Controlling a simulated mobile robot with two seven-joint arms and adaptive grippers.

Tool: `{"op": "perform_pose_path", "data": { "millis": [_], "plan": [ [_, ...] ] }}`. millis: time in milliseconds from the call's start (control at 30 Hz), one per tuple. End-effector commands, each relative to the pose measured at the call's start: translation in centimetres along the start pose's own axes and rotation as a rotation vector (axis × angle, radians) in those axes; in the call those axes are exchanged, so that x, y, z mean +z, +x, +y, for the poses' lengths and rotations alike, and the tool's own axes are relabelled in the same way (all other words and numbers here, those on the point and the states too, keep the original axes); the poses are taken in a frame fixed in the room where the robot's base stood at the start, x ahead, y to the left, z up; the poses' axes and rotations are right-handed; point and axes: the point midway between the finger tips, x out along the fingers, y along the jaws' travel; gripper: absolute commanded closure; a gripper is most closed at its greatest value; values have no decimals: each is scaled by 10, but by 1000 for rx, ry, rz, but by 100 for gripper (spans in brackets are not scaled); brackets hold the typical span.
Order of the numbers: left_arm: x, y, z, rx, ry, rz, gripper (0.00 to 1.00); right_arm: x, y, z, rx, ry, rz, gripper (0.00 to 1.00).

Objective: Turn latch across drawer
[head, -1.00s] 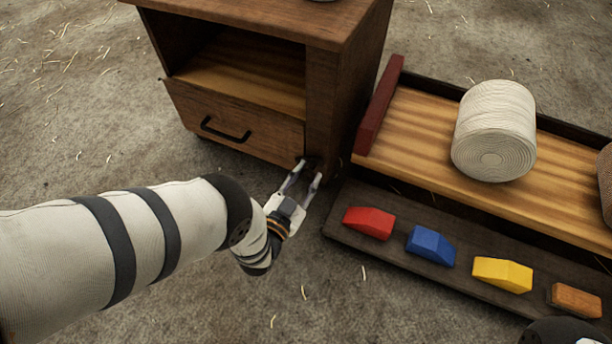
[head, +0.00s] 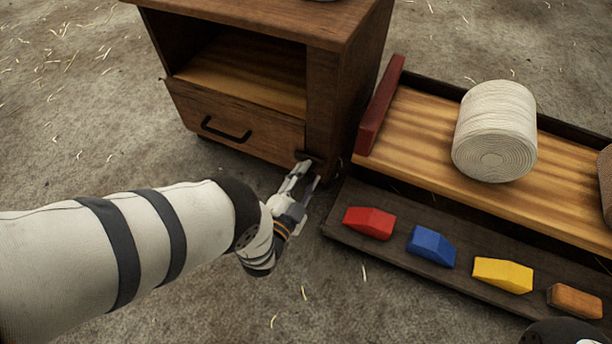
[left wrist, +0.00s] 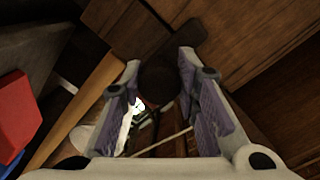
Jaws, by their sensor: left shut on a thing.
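The wooden cabinet's drawer (head: 232,122) has a black bar handle (head: 226,131) and looks closed, below an open shelf. The dark latch (head: 308,156) sits at the drawer's right edge, by the cabinet's right post. Its upper bar lies roughly level in the head view, its left end at the drawer edge. My left gripper (head: 305,176) is at the latch from below and in front, shut on it. In the left wrist view, the latch's dark round knob (left wrist: 160,82) is between my left gripper's fingers (left wrist: 160,64), and its bar shows beyond them. My right gripper is not in view.
Right of the cabinet stands a wooden tray (head: 425,125) with a red end board (head: 380,105) and a rope spool (head: 495,130). In front, a dark ledge holds red (head: 369,223), blue (head: 431,246), yellow (head: 503,275) and brown blocks (head: 574,300). Floor at left is clear.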

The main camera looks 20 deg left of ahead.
Motion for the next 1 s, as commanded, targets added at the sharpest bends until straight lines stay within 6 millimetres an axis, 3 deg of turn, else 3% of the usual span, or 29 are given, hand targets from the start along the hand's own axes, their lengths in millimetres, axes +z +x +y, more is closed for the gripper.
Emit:
{"op": "perform_pose_path", "data": {
  "millis": [367,400,500,800,867,1000],
  "plan": [
    [1,-1,0,1,6,-1,99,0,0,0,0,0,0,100],
    [1,-1,0,1,6,-1,69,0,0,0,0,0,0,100],
    [0,0,0,1,6,-1,50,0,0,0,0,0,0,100],
    [0,-3,0,1,5,-1,50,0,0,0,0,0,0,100],
    [1,-10,1,3,5,-3,50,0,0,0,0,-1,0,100],
    [1,-45,1,5,6,-5,50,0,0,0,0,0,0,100]
  ]
}}
